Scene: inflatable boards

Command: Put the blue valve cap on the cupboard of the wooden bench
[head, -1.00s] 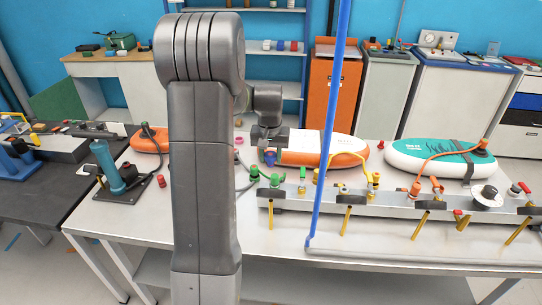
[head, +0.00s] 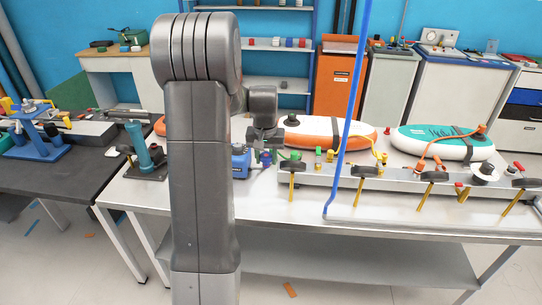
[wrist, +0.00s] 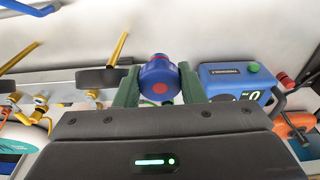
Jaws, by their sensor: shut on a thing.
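The blue valve cap (wrist: 159,80) has a red dot on its face and a red part at its far end. It sits between the green fingers of my gripper (wrist: 156,88) in the wrist view. In the head view the cap (head: 266,157) shows small and blue below my wrist, with my gripper (head: 264,156) shut on it, above the metal table. The wooden bench (head: 100,52) stands at the back left against the blue wall.
The metal table (head: 270,200) carries a valve rail (head: 400,178), a blue gauge box (head: 240,163), an orange board (head: 330,130) and a teal board (head: 440,143). A blue upright post (head: 350,100) stands at the table's front. A dark table (head: 60,165) is at left.

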